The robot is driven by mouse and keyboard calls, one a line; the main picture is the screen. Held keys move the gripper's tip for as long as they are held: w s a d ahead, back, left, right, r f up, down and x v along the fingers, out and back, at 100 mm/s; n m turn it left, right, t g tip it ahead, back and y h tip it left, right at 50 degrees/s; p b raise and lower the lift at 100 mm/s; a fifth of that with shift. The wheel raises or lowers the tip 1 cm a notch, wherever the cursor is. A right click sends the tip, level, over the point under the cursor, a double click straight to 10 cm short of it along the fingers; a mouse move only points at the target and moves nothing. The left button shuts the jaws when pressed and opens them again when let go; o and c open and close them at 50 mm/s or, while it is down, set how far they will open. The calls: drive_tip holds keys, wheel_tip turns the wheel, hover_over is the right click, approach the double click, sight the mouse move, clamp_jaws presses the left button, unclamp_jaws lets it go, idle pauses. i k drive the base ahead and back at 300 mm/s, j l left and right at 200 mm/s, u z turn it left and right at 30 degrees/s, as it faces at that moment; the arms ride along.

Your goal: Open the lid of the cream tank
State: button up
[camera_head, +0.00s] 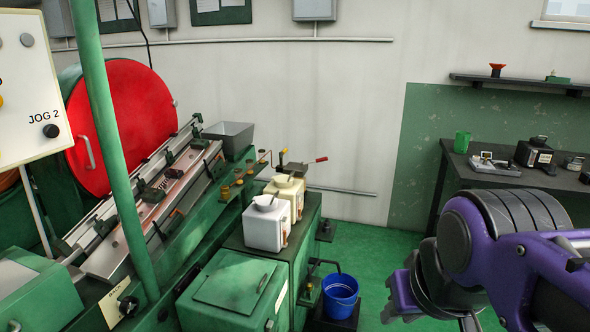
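The cream tank (297,194) stands on a green cabinet in the middle of the view, behind a white tank (265,231) of similar shape. Its lid (284,181) is on top and looks closed. The white tank hides its lower front part. My purple arm comes in from the right. My gripper (401,297) is low at the right of the blue bucket, well apart from both tanks. Its fingers are partly seen, and I cannot tell whether they are open.
A green post (112,150) and a machine with a red disc (120,125) fill the left. A red-tipped handle (320,160) sticks out behind the cream tank. A blue bucket (341,293) stands near the cabinet. Green floor (370,250) is clear between cabinet and dark table (465,170).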

sight(283, 179)
drive_tip(key=i+l, duration=0.4)
drive_tip(key=i+l+u, duration=0.1)
drive_tip(key=i+l, duration=0.25)
drive_tip(key=l, duration=0.15)
drive_tip(key=i+l, duration=0.4)
drive_tip(key=l+u, duration=0.05)
drive_tip(key=l, duration=0.05)
